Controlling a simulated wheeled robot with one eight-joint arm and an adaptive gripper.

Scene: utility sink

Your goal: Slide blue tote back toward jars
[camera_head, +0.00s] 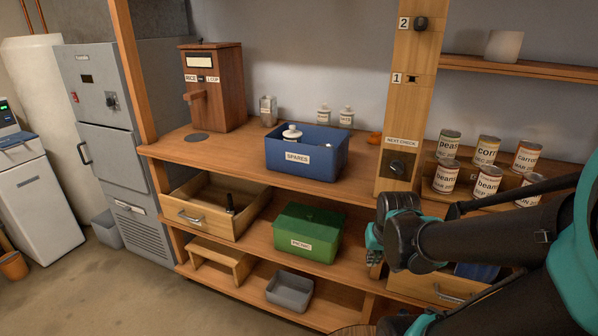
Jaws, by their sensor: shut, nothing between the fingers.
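The blue tote (290,171), labelled SPARES, sits upright on the wooden counter, near its front edge. A white lidded container (292,134) shows inside it. Two white jars (323,115) (346,116) with labels stand behind the tote near the wall. A strip of bare counter lies between tote and jars. My black and teal arm comes in from the right and bends in front of the shelf post. It is apart from the tote in the picture. I cannot make out my gripper's fingers.
A glass jar (268,110) and a wooden dispenser (213,85) stand left of the tote. An orange item (374,138) lies to its right, near the post (405,90). A green PICNIC box (307,236) and grey bin (289,291) sit on lower shelves; a drawer (210,222) is open.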

